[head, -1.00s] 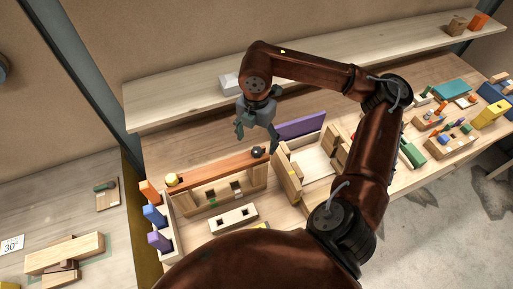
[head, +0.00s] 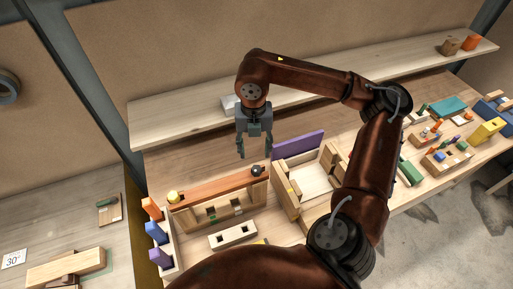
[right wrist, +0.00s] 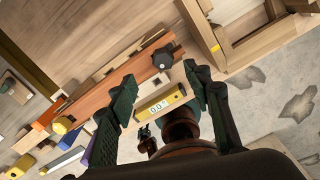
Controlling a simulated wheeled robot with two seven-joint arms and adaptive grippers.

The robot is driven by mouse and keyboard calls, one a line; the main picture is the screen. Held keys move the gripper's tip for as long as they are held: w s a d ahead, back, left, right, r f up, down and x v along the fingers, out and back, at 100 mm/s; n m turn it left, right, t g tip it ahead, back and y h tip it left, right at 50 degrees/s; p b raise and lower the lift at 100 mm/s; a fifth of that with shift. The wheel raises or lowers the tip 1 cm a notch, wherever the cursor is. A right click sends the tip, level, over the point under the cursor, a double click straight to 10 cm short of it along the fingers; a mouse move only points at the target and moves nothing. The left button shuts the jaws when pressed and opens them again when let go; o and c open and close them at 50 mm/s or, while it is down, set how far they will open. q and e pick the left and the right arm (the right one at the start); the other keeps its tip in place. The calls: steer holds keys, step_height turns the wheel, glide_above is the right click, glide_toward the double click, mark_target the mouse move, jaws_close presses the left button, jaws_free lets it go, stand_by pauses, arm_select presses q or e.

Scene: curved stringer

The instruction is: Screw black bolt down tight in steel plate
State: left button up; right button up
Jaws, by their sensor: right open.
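The black bolt (head: 256,170) shows as a dark round knob at the right end of a reddish-brown bar (head: 212,188). It also shows in the right wrist view (right wrist: 162,58), just beyond my fingertips. I cannot make out a steel plate under it. My right gripper (head: 255,152) points down with its fingers apart and empty, above and behind the bolt in the head view. In the right wrist view the right gripper (right wrist: 160,75) has a finger on either side, and neither finger touches the bolt. How deep the bolt sits is too small to tell. My left gripper is out of view.
A yellow knob (head: 173,197) is at the bar's left end. A wooden box frame (head: 310,185) with a purple board (head: 298,145) stands close on the right. A yellow level (right wrist: 160,103) shows between my fingers. A pale slotted block (head: 233,235) lies in front.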

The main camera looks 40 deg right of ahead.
mark_target(256, 167)
steer(key=n, duration=0.2)
steer(key=n+p, duration=0.1)
steer(key=shift+f+n, duration=0.2)
steer(key=shift+n, duration=0.2)
steer(key=shift+f+n+p, duration=0.4)
steer(key=shift+n+p, duration=0.05)
steer(key=shift+n, duration=0.55)
steer(key=shift+f, duration=0.2)
steer(key=shift+s+d+f+p, duration=0.1)
steer(key=shift+f+p, duration=0.4)
steer(key=shift+f, duration=3.3)
steer(key=shift+c, duration=0.5)
jaws_close()
